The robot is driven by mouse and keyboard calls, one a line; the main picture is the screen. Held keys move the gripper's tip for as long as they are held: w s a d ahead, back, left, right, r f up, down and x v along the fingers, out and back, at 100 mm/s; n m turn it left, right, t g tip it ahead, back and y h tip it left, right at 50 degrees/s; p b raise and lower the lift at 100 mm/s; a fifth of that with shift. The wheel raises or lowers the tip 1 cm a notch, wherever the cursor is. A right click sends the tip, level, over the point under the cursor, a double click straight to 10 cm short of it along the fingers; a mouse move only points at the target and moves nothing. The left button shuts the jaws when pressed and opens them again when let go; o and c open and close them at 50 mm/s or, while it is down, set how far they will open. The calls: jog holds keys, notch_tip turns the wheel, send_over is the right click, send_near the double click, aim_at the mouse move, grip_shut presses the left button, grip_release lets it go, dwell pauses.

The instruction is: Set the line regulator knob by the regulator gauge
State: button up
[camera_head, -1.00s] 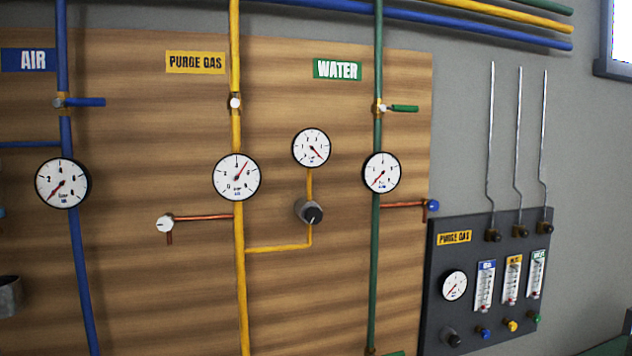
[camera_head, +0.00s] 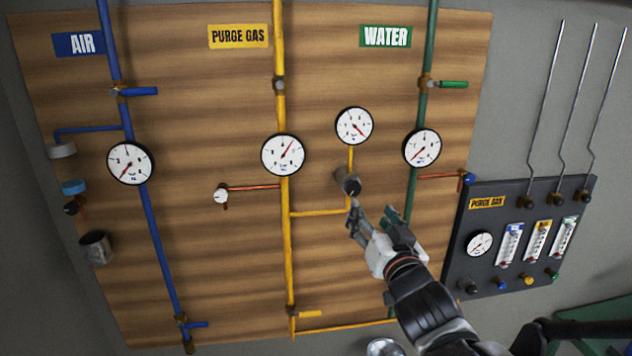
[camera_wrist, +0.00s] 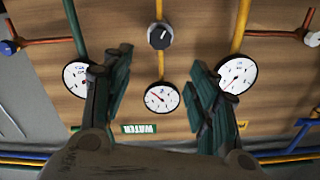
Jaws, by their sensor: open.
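The line regulator knob (camera_head: 351,187) is black with a light pointer mark, on a grey regulator body on the yellow branch pipe. The regulator gauge (camera_head: 354,126), white-faced with a red needle, sits just above it. My gripper (camera_head: 374,217) is open and empty, below and right of the knob. In the wrist view, the picture is inverted: the knob (camera_wrist: 160,36) lies beyond my open fingers (camera_wrist: 162,60), roughly centred between them, and the gauge (camera_wrist: 161,99) shows between the fingers. No finger visibly touches the knob.
The purge gas main gauge (camera_head: 282,155) is left of the knob and the water gauge (camera_head: 421,147) right, on the green pipe (camera_head: 410,205). A copper stub with a white valve (camera_head: 221,195) sticks out left. A dark flowmeter panel (camera_head: 460,255) stands at right.

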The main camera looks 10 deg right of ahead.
aim_at(354, 188)
jog(key=w+p, duration=0.2)
jog(key=w, duration=1.1)
jog(key=shift+w, duration=0.25)
jog(key=c, duration=1.1)
